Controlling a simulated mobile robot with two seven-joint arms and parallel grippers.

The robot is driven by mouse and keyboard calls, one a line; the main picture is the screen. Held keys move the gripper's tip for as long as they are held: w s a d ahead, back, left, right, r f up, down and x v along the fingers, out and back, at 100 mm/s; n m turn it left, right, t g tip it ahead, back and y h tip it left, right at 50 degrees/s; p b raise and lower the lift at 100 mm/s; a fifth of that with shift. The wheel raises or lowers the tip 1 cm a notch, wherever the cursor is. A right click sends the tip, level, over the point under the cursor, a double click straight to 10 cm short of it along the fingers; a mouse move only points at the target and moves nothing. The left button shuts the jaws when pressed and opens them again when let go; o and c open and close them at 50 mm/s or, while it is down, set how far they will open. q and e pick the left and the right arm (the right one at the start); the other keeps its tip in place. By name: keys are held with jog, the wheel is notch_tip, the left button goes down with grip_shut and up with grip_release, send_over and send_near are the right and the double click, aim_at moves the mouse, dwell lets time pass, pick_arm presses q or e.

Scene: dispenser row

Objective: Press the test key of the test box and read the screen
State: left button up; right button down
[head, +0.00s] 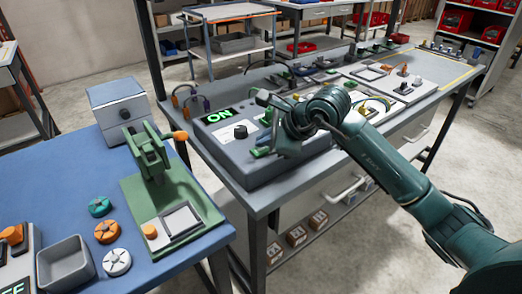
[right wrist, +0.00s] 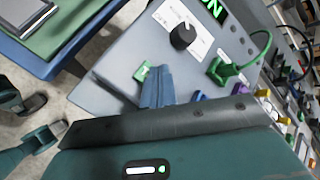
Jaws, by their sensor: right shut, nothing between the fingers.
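The test box (head: 265,172) is a grey case on the right-hand bench. Its screen (head: 217,115) is lit and shows green letters reading "ON"; the screen's edge also shows in the right wrist view (right wrist: 214,8). A black knob (right wrist: 183,36) sits on a white label below the screen. The green test key (right wrist: 144,72) is on the panel near the knob. My right gripper (right wrist: 157,86) is shut and empty, with its fingertips right beside the key. I cannot tell whether they touch it. My left gripper is not in view.
A blue table (head: 185,262) at the left holds a green press (head: 172,190), a grey bin (head: 66,265) and several round parts. Floor shows between table and bench.

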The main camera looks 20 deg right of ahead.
aim_at(265, 151)
jog(key=shift+f+b, duration=0.25)
jog(key=shift+b, duration=0.05)
dwell(0.5)
jog(key=shift+f, duration=0.25)
jog(key=shift+r, duration=0.1)
dwell(0.4)
jog(key=shift+r, duration=0.8)
jog(key=shift+r+p, duration=1.7)
jog(key=shift+r, duration=0.9)
jog(key=shift+f, duration=0.1)
